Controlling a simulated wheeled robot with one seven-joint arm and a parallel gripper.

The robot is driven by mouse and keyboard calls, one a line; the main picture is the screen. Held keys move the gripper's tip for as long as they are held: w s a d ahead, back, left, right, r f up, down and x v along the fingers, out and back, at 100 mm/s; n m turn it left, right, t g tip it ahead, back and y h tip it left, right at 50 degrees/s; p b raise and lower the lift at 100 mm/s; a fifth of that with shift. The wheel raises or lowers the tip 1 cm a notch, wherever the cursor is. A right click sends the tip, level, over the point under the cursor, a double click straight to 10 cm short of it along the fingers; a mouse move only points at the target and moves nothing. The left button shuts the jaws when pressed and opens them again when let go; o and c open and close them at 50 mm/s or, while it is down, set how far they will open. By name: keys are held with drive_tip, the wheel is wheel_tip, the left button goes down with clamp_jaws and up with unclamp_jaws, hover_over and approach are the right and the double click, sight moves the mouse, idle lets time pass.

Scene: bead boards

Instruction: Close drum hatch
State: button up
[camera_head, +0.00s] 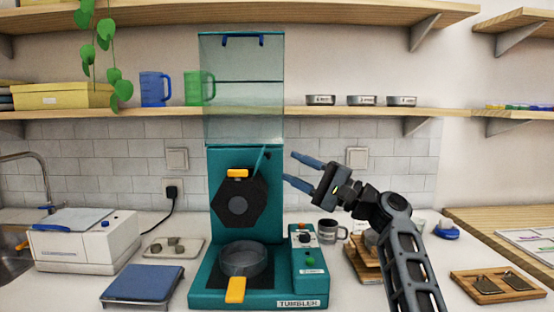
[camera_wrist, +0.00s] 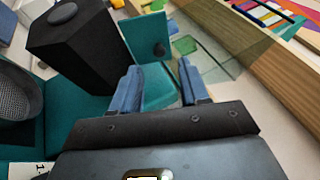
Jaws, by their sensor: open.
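The tumbler (camera_head: 255,298) is a teal machine on the counter, with a black hexagonal drum (camera_head: 222,208) on its upright back panel. A thin teal hatch (camera_head: 262,161) stands out from the drum's upper right, seen nearly edge-on, so it looks open.
A clear guard (camera_head: 243,110) rises above the machine. A round pan (camera_head: 243,260) with an orange handle (camera_head: 236,290) sits below the drum. A control box (camera_head: 308,262) stands at right, with a grey mug (camera_head: 328,230) behind it. Shelves run overhead.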

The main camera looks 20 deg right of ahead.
drive_tip(key=shift+p+x, duration=0.3)
drive_tip(key=shift+x, duration=2.25)
clamp_jaws()
